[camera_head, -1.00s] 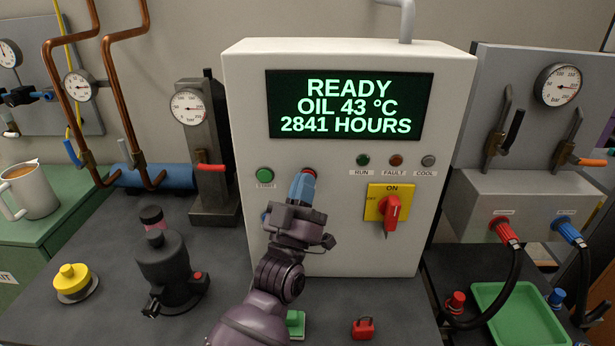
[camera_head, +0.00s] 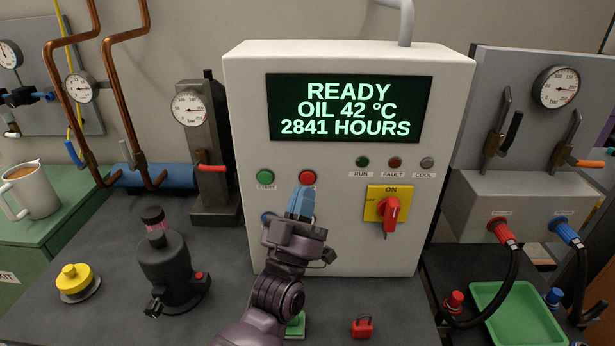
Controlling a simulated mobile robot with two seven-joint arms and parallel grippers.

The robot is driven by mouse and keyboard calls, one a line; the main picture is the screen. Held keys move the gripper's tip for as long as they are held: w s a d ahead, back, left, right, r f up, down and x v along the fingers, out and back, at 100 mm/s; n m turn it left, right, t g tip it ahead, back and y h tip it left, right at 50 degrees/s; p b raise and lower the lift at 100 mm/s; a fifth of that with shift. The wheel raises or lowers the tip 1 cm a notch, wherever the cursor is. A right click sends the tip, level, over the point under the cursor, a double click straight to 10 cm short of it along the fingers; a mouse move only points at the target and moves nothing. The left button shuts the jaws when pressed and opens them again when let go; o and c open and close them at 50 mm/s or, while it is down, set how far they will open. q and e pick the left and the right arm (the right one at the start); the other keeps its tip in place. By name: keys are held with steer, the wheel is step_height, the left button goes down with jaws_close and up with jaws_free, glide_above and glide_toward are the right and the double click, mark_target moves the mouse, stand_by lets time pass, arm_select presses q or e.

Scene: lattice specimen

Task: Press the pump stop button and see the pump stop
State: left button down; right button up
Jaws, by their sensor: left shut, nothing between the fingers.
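The control box (camera_head: 340,240) is white, with a dark display (camera_head: 350,107) in green letters reading READY, OIL 42 °C, 2841 HOURS. The red button (camera_head: 308,177) is on its front, to the right of the green START button (camera_head: 265,177). My left gripper (camera_head: 302,190) is shut and empty, its blue fingertips just below the red button. Any label under the red button is hidden by the fingers. The RUN lamp (camera_head: 362,162), FAULT lamp (camera_head: 394,162) and COOL lamp (camera_head: 427,163) look dark. My right gripper is not in view.
A red rotary switch (camera_head: 391,210) on a yellow plate is right of my gripper. A blue button (camera_head: 267,218) is partly hidden by it. A red padlock (camera_head: 362,327), dark pump-like bottle (camera_head: 170,265) and green tray (camera_head: 515,315) stand on the bench.

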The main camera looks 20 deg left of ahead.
arm_select(q)
steer(key=s, duration=0.1)
steer(key=s+d, duration=0.1)
steer(key=s, duration=0.1)
steer(key=shift+p, duration=0.3)
stand_by(0.6)
